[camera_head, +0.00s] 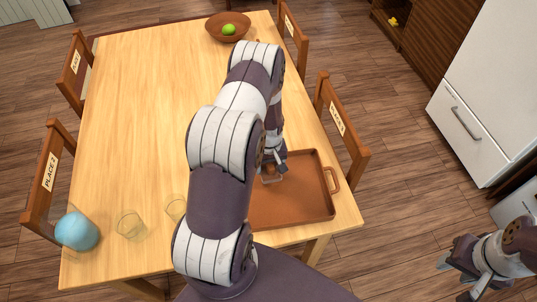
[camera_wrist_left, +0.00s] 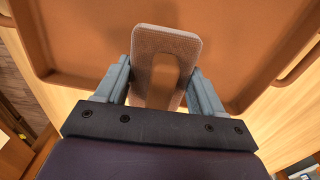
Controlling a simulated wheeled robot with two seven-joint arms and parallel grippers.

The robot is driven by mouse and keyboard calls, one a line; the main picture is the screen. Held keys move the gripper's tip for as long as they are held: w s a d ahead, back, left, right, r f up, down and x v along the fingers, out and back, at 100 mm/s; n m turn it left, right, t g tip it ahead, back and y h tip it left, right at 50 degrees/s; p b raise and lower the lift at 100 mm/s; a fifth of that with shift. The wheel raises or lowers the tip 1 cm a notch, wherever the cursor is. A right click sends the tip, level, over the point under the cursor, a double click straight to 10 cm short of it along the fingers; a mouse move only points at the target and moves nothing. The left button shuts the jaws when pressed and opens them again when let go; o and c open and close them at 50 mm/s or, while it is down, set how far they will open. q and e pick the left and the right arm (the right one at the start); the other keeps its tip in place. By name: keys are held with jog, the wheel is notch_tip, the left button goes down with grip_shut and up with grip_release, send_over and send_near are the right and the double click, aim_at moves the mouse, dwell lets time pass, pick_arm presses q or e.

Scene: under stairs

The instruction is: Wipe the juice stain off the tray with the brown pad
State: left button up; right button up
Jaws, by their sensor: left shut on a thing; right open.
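The brown tray (camera_head: 298,205) lies near the front right of the wooden table, partly hidden behind my left arm. It also shows in the left wrist view (camera_wrist_left: 80,35). My left gripper (camera_head: 272,172) is at the tray's left part. In the left wrist view my left gripper (camera_wrist_left: 160,85) is shut on the brown pad (camera_wrist_left: 165,42), with a finger on each side of its handle. I cannot tell whether the pad touches the tray. No juice stain shows on the visible tray surface. My right gripper (camera_head: 455,275) is open and empty, off the table at the lower right.
On the table (camera_head: 150,100) stand two clear glasses (camera_head: 130,225) and a blue round vessel (camera_head: 77,231) at the front left. A brown bowl (camera_head: 215,28) with a green fruit (camera_head: 229,30) is at the back. Chairs (camera_head: 340,130) line both sides. A white cabinet (camera_head: 480,100) stands at right.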

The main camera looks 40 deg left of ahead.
pick_arm(q)
jog(key=shift+w+a+r+p, duration=0.1)
jog(key=shift+r+p, duration=0.35)
jog(key=shift+r, duration=0.2)
jog(key=shift+w+a+r+p, duration=0.1)
jog(key=shift+r+p, duration=0.3)
jog(key=shift+r, duration=0.5)
jog(key=shift+s+d+r+p, duration=0.15)
jog(key=shift+r+p, duration=0.2)
jog(key=shift+r, duration=0.05)
jog(key=shift+f, duration=0.1)
